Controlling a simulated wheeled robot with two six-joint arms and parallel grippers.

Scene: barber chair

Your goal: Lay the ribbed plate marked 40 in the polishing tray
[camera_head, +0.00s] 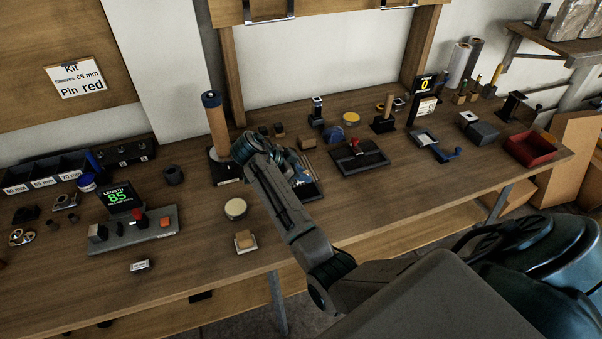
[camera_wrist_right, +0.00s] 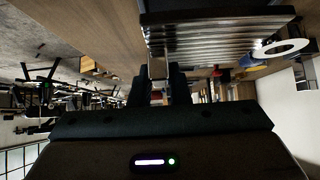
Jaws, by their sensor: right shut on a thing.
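My right gripper (camera_head: 250,145) is over the middle of the bench, seen from behind its own arm. In the right wrist view its fingers (camera_wrist_right: 167,80) are shut on a small pale end of a ribbed metal plate (camera_wrist_right: 215,40). The plate's ribs show just beyond the fingertips; no number 40 can be read on it. A dark tray (camera_head: 313,190) lies partly hidden beside my arm; I cannot tell whether it is the polishing tray or whether the plate touches it. My left gripper is not in view.
A tall brown cylinder with a blue cap (camera_head: 217,125) stands close left of the gripper. A dark tray with a red knob (camera_head: 360,158) lies to the right. A length gauge reading 85 (camera_head: 122,198) stands at left. The front of the bench (camera_head: 200,285) is mostly clear.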

